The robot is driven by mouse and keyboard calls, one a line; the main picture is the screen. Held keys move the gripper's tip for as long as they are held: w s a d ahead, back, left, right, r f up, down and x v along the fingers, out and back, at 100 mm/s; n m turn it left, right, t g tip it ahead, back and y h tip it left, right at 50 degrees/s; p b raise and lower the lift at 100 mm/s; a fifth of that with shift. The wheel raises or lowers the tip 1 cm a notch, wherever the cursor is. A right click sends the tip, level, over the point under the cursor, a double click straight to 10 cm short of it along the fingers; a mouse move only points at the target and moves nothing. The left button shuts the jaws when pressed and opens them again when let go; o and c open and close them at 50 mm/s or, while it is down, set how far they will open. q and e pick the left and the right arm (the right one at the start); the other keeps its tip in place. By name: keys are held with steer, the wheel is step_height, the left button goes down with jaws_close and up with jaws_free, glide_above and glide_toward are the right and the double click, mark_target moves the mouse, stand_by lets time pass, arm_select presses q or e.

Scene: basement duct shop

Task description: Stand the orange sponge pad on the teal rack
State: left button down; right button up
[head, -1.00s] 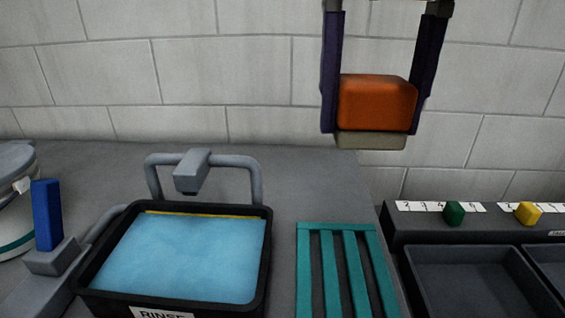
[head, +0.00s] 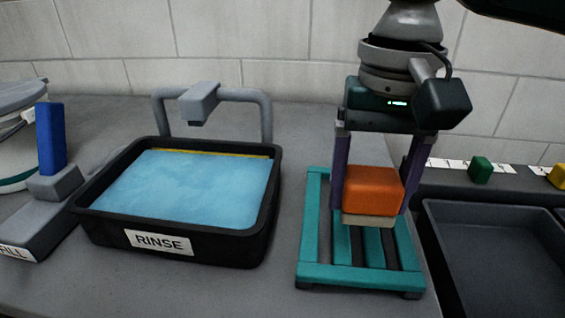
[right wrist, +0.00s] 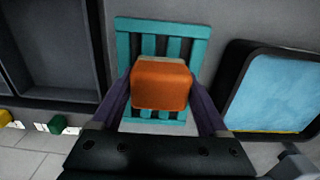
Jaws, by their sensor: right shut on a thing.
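The orange sponge pad (head: 373,190) has a beige layer along its bottom. My right gripper (head: 372,200) points down and is shut on the pad, with a purple finger on each side. The teal slatted rack (head: 360,274) lies on the counter below and around the pad in the head view. In the right wrist view the pad (right wrist: 160,84) sits between the fingers in front of the rack (right wrist: 124,52). I cannot tell whether the pad's underside touches the slats. My left gripper is not in view.
A black tub (head: 262,228) labelled RINSE, filled with blue water, stands left of the rack, with a grey pipe frame behind it. A blue lever (head: 51,138) is further left. A dark grey tray (head: 490,250) lies right of the rack. A block wall stands behind.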

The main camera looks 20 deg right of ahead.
mark_target(358, 241)
step_height(358, 241, down, 5)
steer(key=shift+r+b, duration=0.2)
steer(key=shift+b, duration=0.25)
steer(key=o, duration=1.1)
steer(key=shift+f, duration=0.1)
